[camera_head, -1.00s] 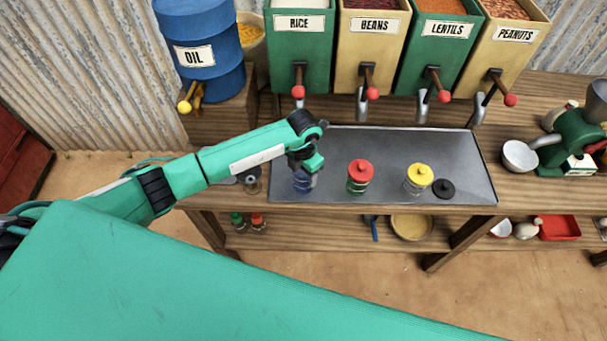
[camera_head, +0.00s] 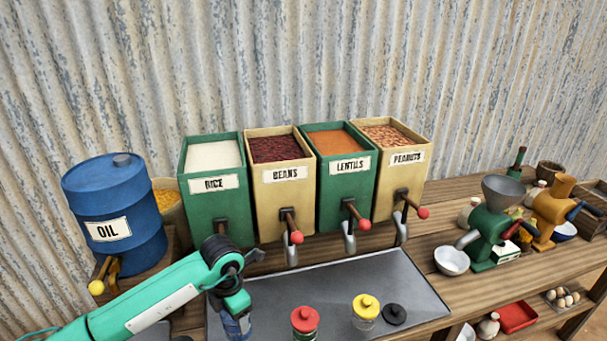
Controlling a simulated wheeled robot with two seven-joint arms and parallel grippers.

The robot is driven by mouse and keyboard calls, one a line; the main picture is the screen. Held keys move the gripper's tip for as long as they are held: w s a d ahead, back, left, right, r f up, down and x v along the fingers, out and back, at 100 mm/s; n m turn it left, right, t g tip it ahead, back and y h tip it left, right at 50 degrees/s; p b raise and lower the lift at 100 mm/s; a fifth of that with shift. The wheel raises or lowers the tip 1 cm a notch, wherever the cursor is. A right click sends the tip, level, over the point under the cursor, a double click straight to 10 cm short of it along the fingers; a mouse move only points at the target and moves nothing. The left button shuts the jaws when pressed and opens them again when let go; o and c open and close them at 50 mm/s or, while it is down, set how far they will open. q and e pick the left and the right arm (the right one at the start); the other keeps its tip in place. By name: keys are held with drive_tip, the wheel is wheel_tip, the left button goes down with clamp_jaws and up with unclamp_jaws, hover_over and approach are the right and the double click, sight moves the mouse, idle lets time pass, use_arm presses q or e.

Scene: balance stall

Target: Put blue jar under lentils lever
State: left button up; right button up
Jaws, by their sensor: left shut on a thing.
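The blue jar (camera_head: 237,328) is at the left part of the grey tray (camera_head: 345,275), low in the head view, partly hidden by my left gripper. My left gripper (camera_head: 238,308) points down and is shut on the blue jar. I cannot tell whether the jar touches the tray. The green lentils bin (camera_head: 340,195) stands third from the left in the row of bins, with a red-knobbed lever (camera_head: 359,217) and a metal spout (camera_head: 349,238) at its front, above the tray's back edge. My right gripper is not in view.
A red-lidded jar (camera_head: 305,322) and a yellow-lidded jar (camera_head: 366,308) stand on the tray, with a loose black lid (camera_head: 394,314) beside them. Rice (camera_head: 215,185), beans (camera_head: 282,185) and peanuts (camera_head: 403,165) bins flank the lentils. The tray's back middle is clear. A grinder (camera_head: 488,232) stands right.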

sight(224, 318)
use_arm(q)
drive_tip(key=m, duration=0.1)
drive_tip(key=s+r+m, duration=0.1)
drive_tip(key=m, duration=0.1)
drive_tip(key=a+m, duration=0.1)
drive_tip(key=m, duration=0.1)
drive_tip(key=shift+s+r, duration=0.3)
drive_tip(key=shift+r, duration=0.1)
drive_tip(key=m, duration=0.2)
drive_tip(key=s+m, duration=0.1)
drive_tip(key=shift+s+a+r+m, duration=0.1)
drive_tip(key=shift+a+r+m, duration=0.2)
drive_tip(key=shift+r, duration=0.1)
drive_tip(key=s+a+r+m, duration=0.2)
drive_tip(key=s+r+m, duration=0.2)
drive_tip(key=m, duration=1.3)
drive_tip(key=s, duration=0.3)
drive_tip(key=shift+s+a+m, duration=0.3)
drive_tip(key=shift+s+a, duration=0.1)
